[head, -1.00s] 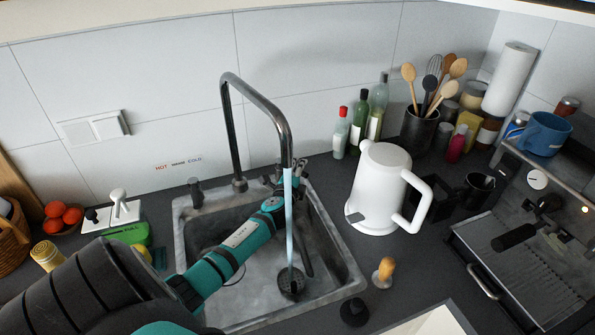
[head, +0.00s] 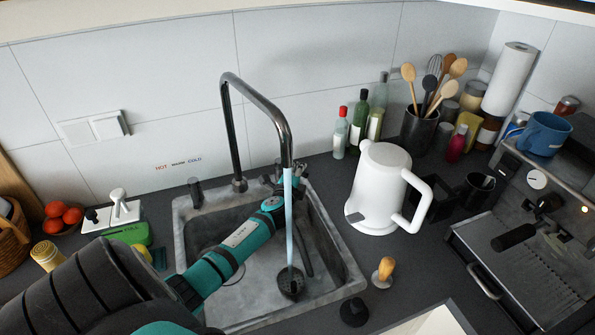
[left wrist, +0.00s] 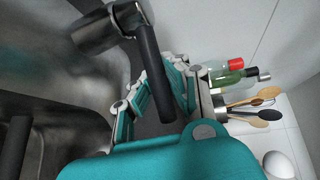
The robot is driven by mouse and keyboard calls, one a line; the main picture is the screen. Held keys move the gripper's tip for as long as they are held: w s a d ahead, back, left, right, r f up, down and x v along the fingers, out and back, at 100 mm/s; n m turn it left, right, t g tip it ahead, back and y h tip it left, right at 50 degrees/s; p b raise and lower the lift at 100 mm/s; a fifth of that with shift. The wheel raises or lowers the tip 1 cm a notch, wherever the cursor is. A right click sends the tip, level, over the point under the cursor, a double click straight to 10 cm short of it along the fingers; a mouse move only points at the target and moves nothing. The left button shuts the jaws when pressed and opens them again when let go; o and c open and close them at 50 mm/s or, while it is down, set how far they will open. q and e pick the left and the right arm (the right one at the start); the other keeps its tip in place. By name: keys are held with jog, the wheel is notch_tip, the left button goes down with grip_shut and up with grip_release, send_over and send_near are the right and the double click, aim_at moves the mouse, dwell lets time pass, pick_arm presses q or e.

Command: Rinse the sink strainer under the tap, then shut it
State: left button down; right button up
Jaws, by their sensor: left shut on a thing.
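The tap (head: 262,98) arches over the sink (head: 350,278), and a stream of water (head: 289,225) falls from its spout. The dark sink strainer (head: 291,284) is under the stream, low in the basin, its dark handle (head: 304,240) rising from it. My left gripper (head: 279,181) is beside the tap spout at the back right of the sink, partly hidden by the stream and tap. My right gripper is out of view.
A white kettle (head: 380,185) stands close to the right of the sink. A dark stopper (head: 354,312) and a wooden-handled brush (head: 384,272) are near its front right. Bottles (head: 358,125) stand behind. A green sponge pack (head: 130,234) is at left.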

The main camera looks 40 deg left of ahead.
pick_arm(q)
jog(key=shift+s+f, duration=0.1)
jog(key=shift+s, duration=0.05)
jog(key=shift+s+m+t+h, duration=0.4)
jog(key=shift+m+h, duration=0.3)
jog(key=shift+h, duration=0.4)
jog(key=shift+s+a+f+m+h, duration=0.1)
jog(key=shift+s+m+h, duration=0.35)
jog(key=shift+m+h, duration=0.35)
jog(key=shift+s+a+m+t+h+b, duration=0.15)
jog(key=shift+s+m+h+b, duration=0.15)
jog(key=shift+m+h, duration=0.25)
jog(key=shift+s+m+t+h+b, duration=0.1)
jog(key=shift+s+m+h+b, duration=0.2)
jog(key=shift+h, duration=0.5)
jog(key=shift+s+a+m+t+h+b, duration=0.15)
jog(key=shift+s+m+h+b, duration=0.1)
jog(key=shift+m+h, duration=0.3)
jog(key=shift+s+d+m+h, duration=0.15)
jog(key=shift+m+h, duration=0.15)
jog(key=shift+h, duration=0.4)
jog(key=shift+b, duration=0.3)
jog(key=c, duration=1.2)
grip_release()
jog(key=shift+c, duration=0.2)
jog(key=shift+s, duration=0.1)
